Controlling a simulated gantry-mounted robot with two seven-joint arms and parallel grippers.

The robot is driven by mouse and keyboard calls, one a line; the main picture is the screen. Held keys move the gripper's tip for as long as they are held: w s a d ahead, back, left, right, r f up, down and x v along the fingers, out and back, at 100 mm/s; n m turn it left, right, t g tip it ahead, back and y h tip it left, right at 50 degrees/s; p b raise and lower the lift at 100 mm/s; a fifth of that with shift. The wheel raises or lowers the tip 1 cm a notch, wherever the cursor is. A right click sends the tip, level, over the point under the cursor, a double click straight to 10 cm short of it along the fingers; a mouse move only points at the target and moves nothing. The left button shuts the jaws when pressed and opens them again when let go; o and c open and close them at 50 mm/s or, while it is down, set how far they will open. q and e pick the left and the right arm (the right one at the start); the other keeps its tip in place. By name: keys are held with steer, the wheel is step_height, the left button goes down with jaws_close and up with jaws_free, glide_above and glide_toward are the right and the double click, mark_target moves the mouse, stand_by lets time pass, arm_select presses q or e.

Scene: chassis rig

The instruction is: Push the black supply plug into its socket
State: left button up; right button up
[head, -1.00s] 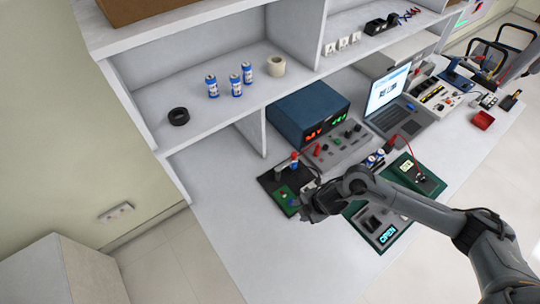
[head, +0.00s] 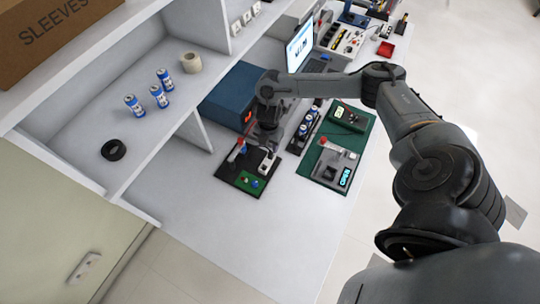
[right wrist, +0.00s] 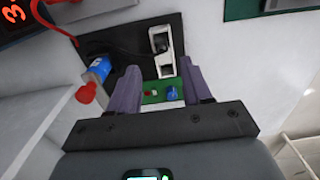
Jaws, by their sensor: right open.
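The black board (head: 232,180) with a green circuit patch (head: 246,182) lies on the bench in the head view. A pale socket-like block (head: 267,164) stands on its right part. In the right wrist view the block (right wrist: 168,66) has a dark piece (right wrist: 160,44) at its top, with a black cable (right wrist: 112,46) running left from near it. The dark piece looks like the black plug; how far it is seated I cannot tell. My right gripper (right wrist: 160,88) is open and points at the board, with nothing visibly held between its fingers. My left gripper is out of view.
A blue power supply (head: 228,92) is behind the board. A green mat (head: 311,155) with a meter lies to the right. The bench front is clear.

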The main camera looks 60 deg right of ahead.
mark_target(271, 153)
steer(key=f, duration=0.4)
steer(key=shift+s+d, duration=0.25)
steer(key=shift+d, duration=0.05)
steer(key=shift+f, duration=0.55)
steer(key=shift+c, duration=0.3)
jaws_close()
